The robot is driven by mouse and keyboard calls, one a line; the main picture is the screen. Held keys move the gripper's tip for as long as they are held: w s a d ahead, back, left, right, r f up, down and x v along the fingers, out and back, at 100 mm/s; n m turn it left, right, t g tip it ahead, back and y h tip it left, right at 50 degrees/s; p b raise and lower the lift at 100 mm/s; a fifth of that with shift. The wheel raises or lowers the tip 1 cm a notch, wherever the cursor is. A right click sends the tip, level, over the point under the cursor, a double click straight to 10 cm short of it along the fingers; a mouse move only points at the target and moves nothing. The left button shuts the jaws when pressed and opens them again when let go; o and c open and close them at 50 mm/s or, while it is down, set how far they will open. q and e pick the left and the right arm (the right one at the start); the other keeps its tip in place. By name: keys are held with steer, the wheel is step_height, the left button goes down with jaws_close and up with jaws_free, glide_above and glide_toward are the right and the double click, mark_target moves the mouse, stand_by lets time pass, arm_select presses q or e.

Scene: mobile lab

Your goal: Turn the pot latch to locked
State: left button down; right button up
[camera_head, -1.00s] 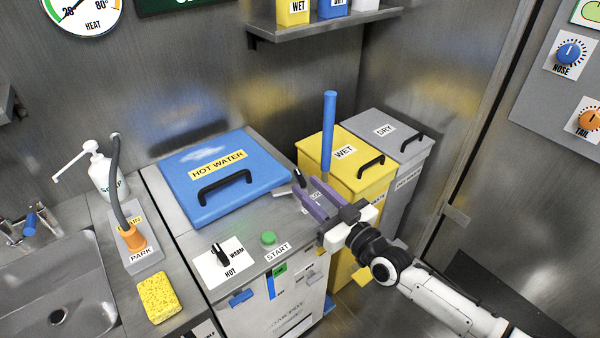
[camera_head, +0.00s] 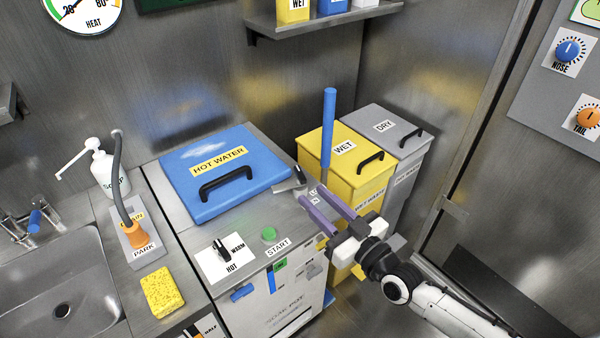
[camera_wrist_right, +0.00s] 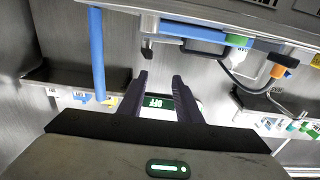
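The pot has a blue lid (camera_head: 180,185) marked HOT WATER, closed flat on the steel counter. The pot latch (camera_head: 289,184), a small grey lever with a dark end, sits by the lid's right corner. A small label beside it is partly hidden by my fingers, so I cannot read its setting. My right gripper (camera_head: 311,194) has two purple fingers, apart and empty, just right of and in front of the latch. In the right wrist view the open fingers (camera_wrist_right: 159,79) point toward a small dark-ended part, probably the latch (camera_wrist_right: 148,46). My left gripper is not in view.
A blue upright rod (camera_head: 328,130) stands just behind my right fingers. Yellow WET bin (camera_head: 370,190) and grey DRY bin (camera_head: 400,150) stand to the right. The green START button (camera_head: 269,234) and WARM/HOT knob (camera_head: 222,250) are on the counter's front. A shelf (camera_head: 320,25) hangs above.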

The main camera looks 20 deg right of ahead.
steer(key=v, duration=1)
steer(key=shift+s+b, duration=0.2)
steer(key=shift+b, duration=0.15)
